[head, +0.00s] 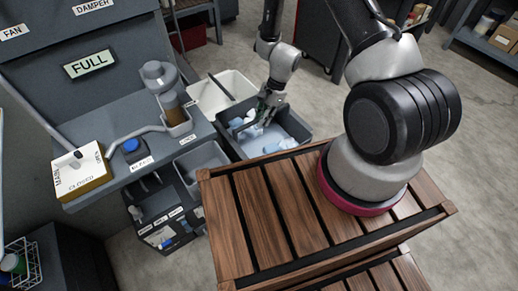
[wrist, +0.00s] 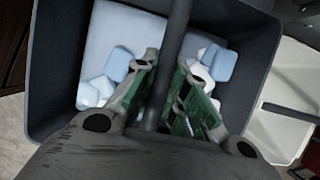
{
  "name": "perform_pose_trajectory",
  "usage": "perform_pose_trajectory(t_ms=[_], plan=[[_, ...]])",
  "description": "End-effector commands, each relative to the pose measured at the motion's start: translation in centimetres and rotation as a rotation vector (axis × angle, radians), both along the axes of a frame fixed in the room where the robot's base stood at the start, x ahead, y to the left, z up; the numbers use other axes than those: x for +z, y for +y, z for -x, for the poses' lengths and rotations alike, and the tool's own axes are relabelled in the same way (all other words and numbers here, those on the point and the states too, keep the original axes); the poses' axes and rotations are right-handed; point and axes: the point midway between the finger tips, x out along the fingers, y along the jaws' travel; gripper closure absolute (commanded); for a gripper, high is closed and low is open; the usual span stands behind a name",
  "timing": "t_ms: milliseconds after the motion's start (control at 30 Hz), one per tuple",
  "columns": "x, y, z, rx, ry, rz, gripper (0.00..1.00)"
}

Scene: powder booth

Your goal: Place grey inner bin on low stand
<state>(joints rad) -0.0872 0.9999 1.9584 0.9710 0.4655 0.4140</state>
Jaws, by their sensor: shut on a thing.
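The grey inner bin (head: 292,120) is below my gripper, between the booth's bench and my base in the head view. It holds several pale blue and white pieces. A thin dark bar, which looks like its handle, crosses the bin (wrist: 262,65) in the wrist view. My gripper (head: 268,104) reaches down over the bin, and its green-padded fingers (wrist: 168,80) are shut on this bar. Whether the bin is lifted or resting cannot be told. I cannot pick out the low stand with certainty; it may be hidden.
A white bin (head: 239,84) with a dark bar stands right behind the grey one. A dark rack (head: 158,205) with labelled slots is at the left, under the bench (head: 95,125). A cylindrical device (head: 160,75) sits on the bench. Open floor (head: 490,180) lies to the right.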

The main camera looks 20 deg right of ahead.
Motion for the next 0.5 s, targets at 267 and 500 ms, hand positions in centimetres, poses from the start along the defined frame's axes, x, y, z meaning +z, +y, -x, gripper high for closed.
perform_pose_trajectory(t_ms=[267,500], plan=[[-3.7,0.0,0.0,0.002,0.0,-0.001,1.0],[-7.1,0.0,0.0,0.004,0.001,-0.001,1.0]])
